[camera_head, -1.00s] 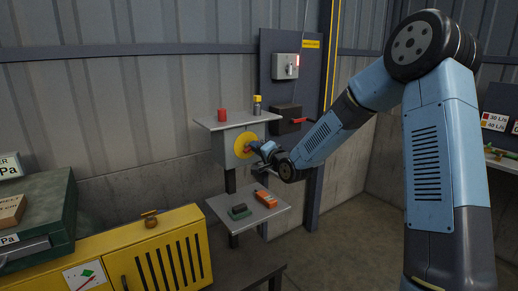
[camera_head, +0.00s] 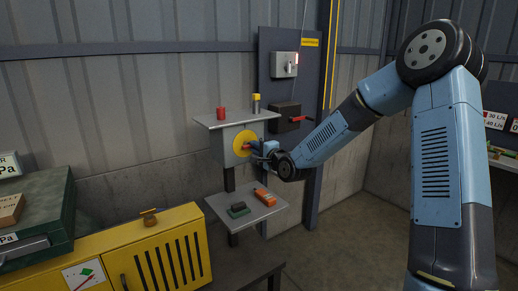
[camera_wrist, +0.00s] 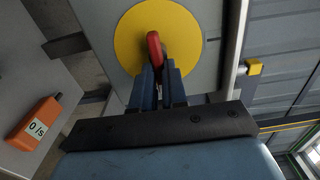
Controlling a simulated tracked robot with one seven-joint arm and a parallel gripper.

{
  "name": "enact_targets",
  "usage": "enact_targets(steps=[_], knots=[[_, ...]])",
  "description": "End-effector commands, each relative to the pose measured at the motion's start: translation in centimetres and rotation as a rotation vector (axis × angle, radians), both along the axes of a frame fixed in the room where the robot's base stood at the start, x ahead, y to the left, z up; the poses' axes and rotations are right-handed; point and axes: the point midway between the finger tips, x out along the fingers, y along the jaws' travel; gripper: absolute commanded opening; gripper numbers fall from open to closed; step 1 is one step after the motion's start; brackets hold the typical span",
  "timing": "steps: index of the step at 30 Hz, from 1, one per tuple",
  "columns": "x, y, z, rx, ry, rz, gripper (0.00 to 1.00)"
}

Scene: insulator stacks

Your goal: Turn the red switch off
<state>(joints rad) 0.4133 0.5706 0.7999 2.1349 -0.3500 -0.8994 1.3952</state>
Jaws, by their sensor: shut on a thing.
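The red switch handle (camera_head: 246,147) sits on a round yellow disc (camera_head: 241,141) on the front of a grey box (camera_head: 219,148). In the wrist view the red handle (camera_wrist: 154,47) stands out from the yellow disc (camera_wrist: 130,28), with its lower end between my fingertips. My gripper (camera_head: 255,150) is in front of the disc and shut on this handle. The fingers (camera_wrist: 158,78) hide part of the handle and of the disc. The exact turn angle of the handle is hard to tell.
A plate above the box carries a red cylinder (camera_head: 221,113) and a yellow-topped one (camera_head: 256,102). A lower shelf (camera_head: 233,217) holds an orange block (camera_head: 265,197) and a dark green one (camera_head: 238,210). A dark box with a red lever (camera_head: 300,119) is close behind my wrist.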

Motion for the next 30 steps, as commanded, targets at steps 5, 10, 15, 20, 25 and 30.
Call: enact_targets(steps=[5,10,15,20,25,30], knots=[[0.2,-0.5,-0.3,0.000,0.006,-0.011,0.00],[0.2,-0.5,-0.3,0.000,0.006,-0.009,0.21],[0.1,-0.3,-0.2,0.000,0.004,-0.005,0.38],[0.0,-0.1,-0.1,0.000,0.002,-0.003,0.38],[-0.3,-0.3,-0.1,-0.001,0.002,-0.002,0.38],[-1.9,-1.5,-0.1,-0.002,0.001,-0.003,0.38]])
